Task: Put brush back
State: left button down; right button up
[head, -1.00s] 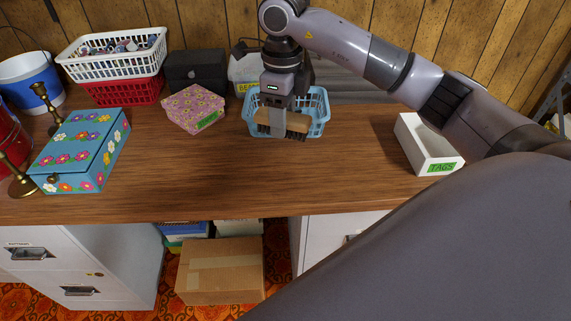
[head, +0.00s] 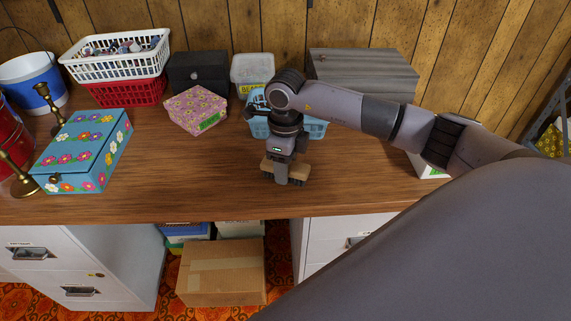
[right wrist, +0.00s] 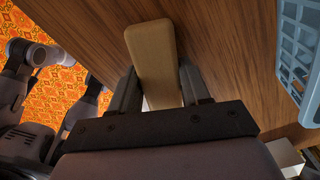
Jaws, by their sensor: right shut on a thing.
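A brush (head: 297,171) with a pale wooden back and dark bristles is held by my right gripper (head: 283,172). The bristles point down at the table, in front of the blue basket (head: 315,129); I cannot tell whether they touch the wood. In the right wrist view the brush's wooden back (right wrist: 155,55) lies between the two dark fingers of my right gripper (right wrist: 158,92). The blue basket also shows at the right of that view (right wrist: 298,45). My arm hides part of the basket in the head view. My left gripper is not in the head view.
A pink flowered box (head: 194,108), a black box (head: 198,72) and a lidded tub (head: 252,70) stand behind and left. A grey wooden box (head: 363,72) is at the back right. A white tags box (head: 428,168) is mostly hidden by my arm. The front middle table (head: 200,185) is clear.

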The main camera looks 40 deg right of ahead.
jog(key=shift+f, duration=0.15)
jog(key=o, duration=1)
jog(key=shift+r, duration=0.3)
notch_tip(320, 180, up, 12)
jog(key=shift+f, duration=0.1)
